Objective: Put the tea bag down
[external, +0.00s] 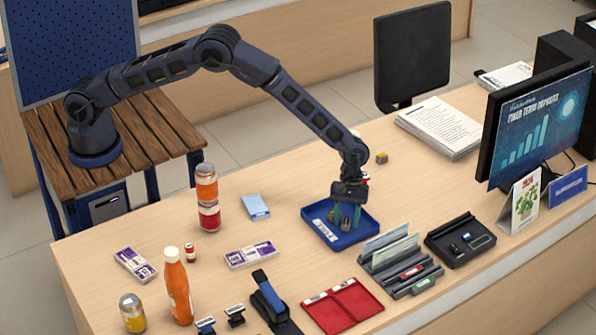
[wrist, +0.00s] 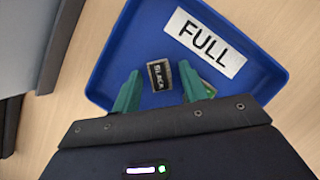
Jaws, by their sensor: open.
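My gripper (external: 346,222) points down into a blue tray (external: 372,226) on the counter. In the wrist view its two green fingers (wrist: 159,92) are open, low over the tray (wrist: 110,65). A small dark tea bag (wrist: 160,75) with "BLACK" lettering lies in the tray, in the gap between the fingertips and apart from them. Another small light-and-green item (wrist: 208,88) is partly hidden behind the right finger. A white label (wrist: 205,43) reading "FULL" is in the tray.
Card holders (external: 405,265) and a black organiser (external: 460,243) stand right of the tray. A red folder (external: 343,305) lies in front. Stacked cans (external: 207,198), an orange bottle (external: 177,288) and purple boxes (external: 250,254) stand left.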

